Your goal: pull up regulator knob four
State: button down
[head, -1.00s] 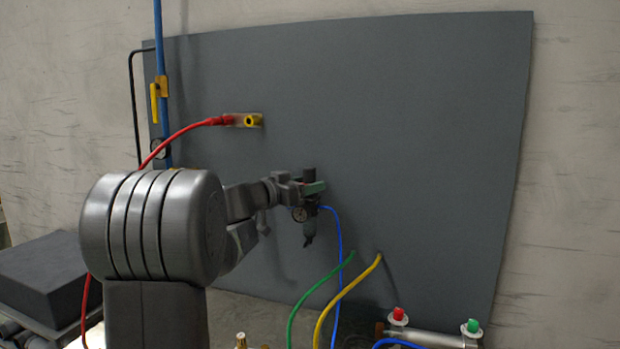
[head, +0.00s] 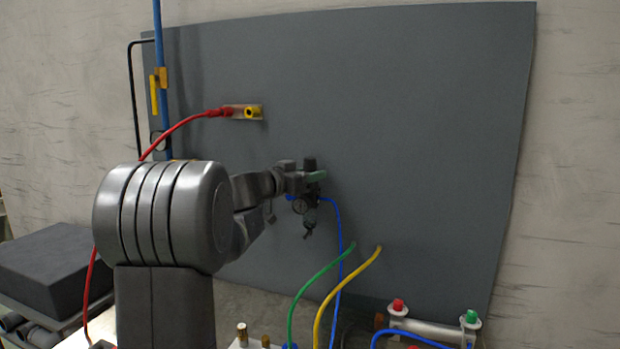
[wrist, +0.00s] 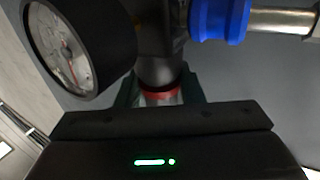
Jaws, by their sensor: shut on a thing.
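The regulator is mounted on the grey panel, with a round gauge (head: 301,205) on its front. Its dark knob (head: 310,163) stands at the top. My gripper (head: 316,178) reaches it from the left, its green-tipped jaws shut around the knob. In the wrist view, my gripper (wrist: 162,92) has dark green fingers on both sides of the knob's base. A red ring (wrist: 160,98) shows between the fingers, by the dark regulator body (wrist: 160,65). The gauge (wrist: 70,45) fills the left of that view. The knob's number cannot be read.
A blue fitting (wrist: 220,18) sits close beside the regulator body. A blue hose (head: 338,250) hangs from the regulator. Green (head: 315,278) and yellow (head: 335,290) hoses run below. A red hose (head: 185,127) meets a yellow-ended coupling up left. The panel (head: 430,130) to the right is clear.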

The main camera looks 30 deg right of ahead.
jog(key=shift+b, duration=0.45)
jog(key=shift+r+b, duration=0.1)
jog(key=shift+b, duration=0.25)
jog(key=shift+r, duration=0.5)
jog(key=c, duration=1)
grip_release()
jog(key=shift+a, duration=0.1)
jog(key=shift+o, duration=0.2)
